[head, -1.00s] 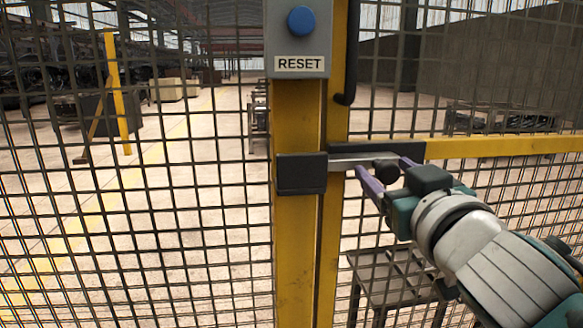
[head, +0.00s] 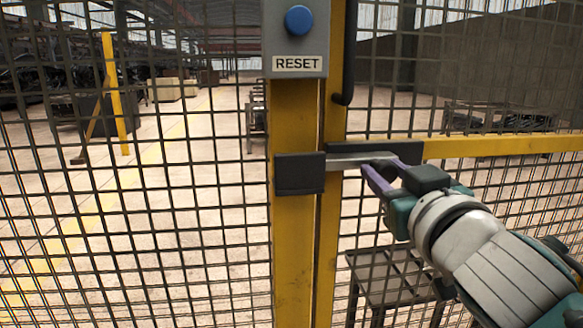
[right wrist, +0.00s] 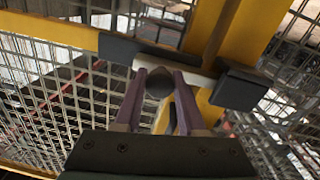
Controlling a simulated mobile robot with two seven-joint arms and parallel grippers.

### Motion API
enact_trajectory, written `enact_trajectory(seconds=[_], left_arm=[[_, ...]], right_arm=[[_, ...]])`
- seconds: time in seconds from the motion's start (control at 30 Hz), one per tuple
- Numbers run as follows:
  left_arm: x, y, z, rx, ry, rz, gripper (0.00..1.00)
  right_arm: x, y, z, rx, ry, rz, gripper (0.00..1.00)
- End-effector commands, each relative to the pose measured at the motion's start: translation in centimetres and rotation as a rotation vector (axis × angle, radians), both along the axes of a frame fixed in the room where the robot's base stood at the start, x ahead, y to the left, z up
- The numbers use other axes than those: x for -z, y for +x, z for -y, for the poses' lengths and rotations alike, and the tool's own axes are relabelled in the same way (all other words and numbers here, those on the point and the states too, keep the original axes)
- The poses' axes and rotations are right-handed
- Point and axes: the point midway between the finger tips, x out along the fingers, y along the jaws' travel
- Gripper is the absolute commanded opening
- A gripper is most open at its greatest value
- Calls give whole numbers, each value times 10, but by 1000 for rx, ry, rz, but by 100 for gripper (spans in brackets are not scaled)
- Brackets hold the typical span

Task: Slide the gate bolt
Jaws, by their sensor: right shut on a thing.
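The bolt is a pale metal bar (head: 345,163) lying level across the gap between the gate and the yellow post (head: 295,240). Its left end meets the black keeper block (head: 300,173) on the post. Its right part lies along a dark plate on the gate rail. The bolt's round dark knob (right wrist: 159,83) sits between the purple fingers of my right gripper (right wrist: 160,77) in the right wrist view. In the head view this gripper (head: 381,164) is shut on the knob, which is mostly hidden by the fingers. My left gripper is out of view.
A grey box with a blue button and a RESET label (head: 298,63) is fixed on the post above the keeper. A black handle (head: 346,60) hangs beside it. Wire mesh fills both sides. A dark table (head: 395,275) stands behind the mesh.

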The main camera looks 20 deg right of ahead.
Motion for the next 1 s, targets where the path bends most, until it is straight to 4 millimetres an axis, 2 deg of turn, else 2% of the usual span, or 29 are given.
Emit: enact_trajectory(seconds=[0.77,0.87,1.0], left_arm=[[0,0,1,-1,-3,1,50],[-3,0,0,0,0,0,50],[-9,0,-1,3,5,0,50]], right_arm=[[0,0,0,1,0,0,0],[0,-2,7,1,-2,-3,0],[0,-7,30,2,-3,-6,0]])
